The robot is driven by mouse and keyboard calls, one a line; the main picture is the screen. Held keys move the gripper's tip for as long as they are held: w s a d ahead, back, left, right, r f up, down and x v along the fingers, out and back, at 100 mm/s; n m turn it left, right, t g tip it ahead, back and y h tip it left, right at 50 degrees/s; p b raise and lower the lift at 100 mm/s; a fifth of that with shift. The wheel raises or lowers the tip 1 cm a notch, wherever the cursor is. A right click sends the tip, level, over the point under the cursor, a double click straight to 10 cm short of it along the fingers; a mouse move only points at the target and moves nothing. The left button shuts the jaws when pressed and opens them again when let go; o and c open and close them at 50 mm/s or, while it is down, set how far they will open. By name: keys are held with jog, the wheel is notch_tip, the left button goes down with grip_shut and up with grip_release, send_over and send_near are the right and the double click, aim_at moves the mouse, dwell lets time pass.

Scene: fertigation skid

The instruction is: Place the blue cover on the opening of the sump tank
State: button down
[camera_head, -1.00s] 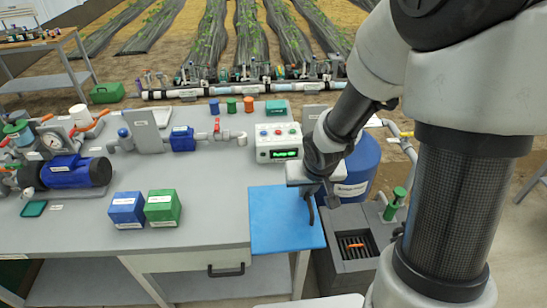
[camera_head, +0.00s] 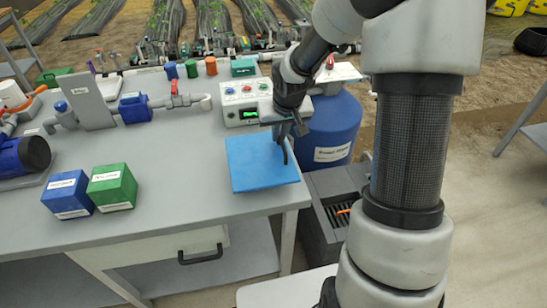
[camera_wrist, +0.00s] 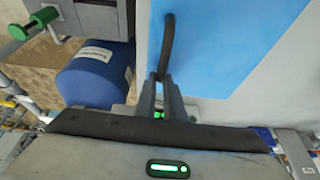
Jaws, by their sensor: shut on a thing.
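The blue cover (camera_head: 258,163) is a flat square plate with a dark handle bar; it is at the right edge of the grey workbench in the head view. It fills the upper middle of the wrist view (camera_wrist: 235,40). My gripper (camera_head: 284,135) is shut on the dark handle (camera_wrist: 168,45). I cannot tell whether the plate touches the bench or is just above it. The sump tank (camera_head: 325,200) is a grey box on the floor right of the bench. Its opening shows a dark grate with something orange inside, and my arm partly hides its right side.
A blue barrel (camera_head: 330,128) stands behind the sump tank. A control box (camera_head: 243,100) with a green display is behind the cover. Blue (camera_head: 68,194) and green (camera_head: 111,187) boxes sit on the bench to the left. Open floor lies at right.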

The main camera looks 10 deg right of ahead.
aim_at(279, 146)
jog(key=shift+f+b, duration=0.6)
jog(key=shift+f, duration=2.15)
jog(key=shift+f, duration=0.1)
jog(key=shift+f, duration=0.15)
jog(key=c, duration=1.8)
grip_release()
jog(key=shift+c, duration=0.2)
